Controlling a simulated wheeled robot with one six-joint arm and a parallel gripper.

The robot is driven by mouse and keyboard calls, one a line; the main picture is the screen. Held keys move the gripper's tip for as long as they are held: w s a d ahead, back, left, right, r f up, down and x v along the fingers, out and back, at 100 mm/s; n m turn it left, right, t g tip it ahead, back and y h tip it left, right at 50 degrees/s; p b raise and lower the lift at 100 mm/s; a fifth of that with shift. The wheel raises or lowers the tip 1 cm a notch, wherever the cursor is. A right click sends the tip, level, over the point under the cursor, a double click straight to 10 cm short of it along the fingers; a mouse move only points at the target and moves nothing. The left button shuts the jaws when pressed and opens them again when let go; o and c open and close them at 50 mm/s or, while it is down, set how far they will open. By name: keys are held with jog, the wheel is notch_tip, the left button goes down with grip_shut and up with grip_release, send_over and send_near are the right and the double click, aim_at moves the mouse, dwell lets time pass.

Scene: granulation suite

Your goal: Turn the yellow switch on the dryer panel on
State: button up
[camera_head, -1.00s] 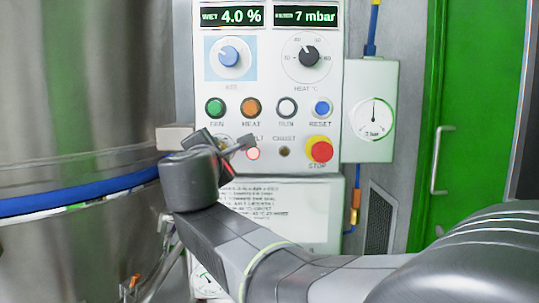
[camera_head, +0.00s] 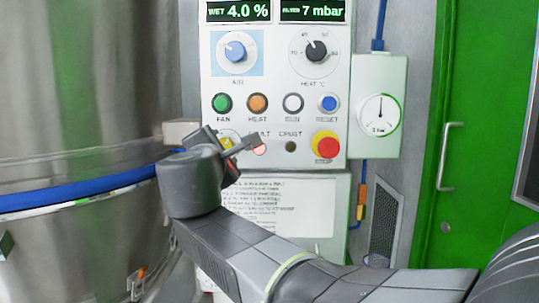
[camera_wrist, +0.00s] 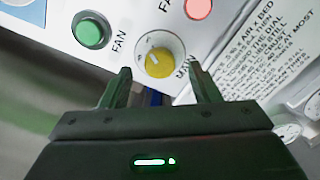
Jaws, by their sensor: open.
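The dryer panel (camera_head: 275,60) is a white box with displays, knobs and buttons. The yellow switch (camera_wrist: 159,62) is a round knob on a white dial at the panel's lower left, with lettering beside it that is partly hidden. In the head view only a bit of the yellow switch (camera_head: 228,141) shows behind my gripper. My gripper (camera_wrist: 158,78) is open in the wrist view, its two fingers apart and pointing at the switch, one tip to each side below it. I cannot tell whether they touch the panel. My gripper (camera_head: 232,140) also shows at the panel in the head view.
The green FAN button (camera_wrist: 91,31) and a lit pink FAULT lamp (camera_wrist: 198,8) sit close to the switch. A red STOP button (camera_head: 325,145) is at lower right. A steel vessel (camera_head: 80,90) stands at left, a gauge box (camera_head: 379,75) and green door (camera_head: 465,90) at right.

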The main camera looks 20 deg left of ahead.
aim_at(225, 146)
jog(key=p+v, duration=0.2)
jog(key=v, duration=0.8)
jog(key=shift+s, duration=0.35)
jog(key=shift+w, duration=0.1)
jog(key=shift+b+x, duration=1.4)
jog(key=shift+x, duration=5.4)
jog(key=shift+d, duration=0.1)
